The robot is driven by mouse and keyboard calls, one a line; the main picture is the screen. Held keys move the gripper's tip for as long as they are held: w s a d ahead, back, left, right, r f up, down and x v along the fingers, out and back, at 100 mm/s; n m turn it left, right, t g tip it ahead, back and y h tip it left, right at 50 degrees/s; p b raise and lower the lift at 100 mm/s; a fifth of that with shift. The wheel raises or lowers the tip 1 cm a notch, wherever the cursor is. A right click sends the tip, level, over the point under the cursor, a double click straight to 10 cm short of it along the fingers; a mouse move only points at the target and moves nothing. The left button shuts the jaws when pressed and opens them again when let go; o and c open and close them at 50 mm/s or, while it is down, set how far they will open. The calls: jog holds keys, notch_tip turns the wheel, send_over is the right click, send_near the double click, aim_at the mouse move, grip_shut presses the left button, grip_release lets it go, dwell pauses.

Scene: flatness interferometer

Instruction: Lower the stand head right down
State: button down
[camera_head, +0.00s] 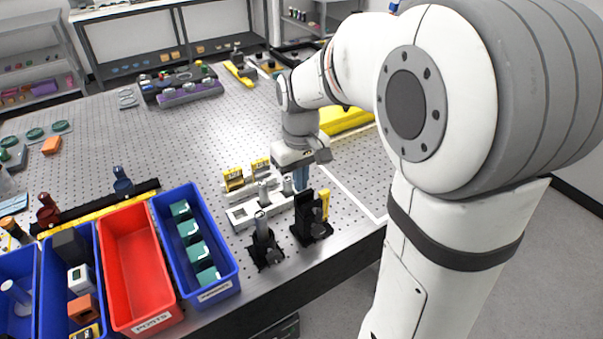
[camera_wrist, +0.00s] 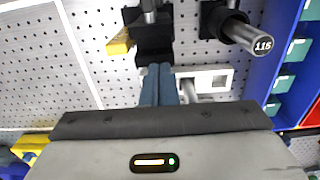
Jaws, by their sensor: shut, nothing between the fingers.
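A black stand (camera_head: 312,230) with a yellow upright piece (camera_head: 323,204) and a dark knob stands near the table's front edge. It also shows in the wrist view as a black block (camera_wrist: 153,52) with a yellow part (camera_wrist: 119,43) at its left. I cannot tell for sure which part is its head or how high it sits. My gripper (camera_head: 302,187) points down just behind the stand's top. Its blue fingers (camera_wrist: 157,70) are together and empty, their tips close to the black block; whether they touch it is unclear.
A black post holder (camera_head: 264,243) stands left of the stand; its post end reads 115 in the wrist view (camera_wrist: 262,45). A white rack (camera_head: 252,212) with posts lies behind. Blue bins (camera_head: 222,250) and a red bin (camera_head: 136,262) line the front left.

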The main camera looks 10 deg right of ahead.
notch_tip(320, 180, up, 13)
jog(key=s+d+f+m+t, duration=0.1)
jog(key=s+f, duration=0.3)
jog(key=s, duration=0.3)
jog(key=s+d+f+m+t, duration=0.1)
jog(key=s+f+m+t, duration=0.1)
jog(key=s+f, duration=0.3)
jog(key=s, duration=0.3)
jog(key=shift+s+d+m, duration=0.15)
jog(key=shift+d+m, duration=0.05)
jog(key=shift+m, duration=0.1)
jog(key=shift+f, duration=0.1)
dwell(1.7)
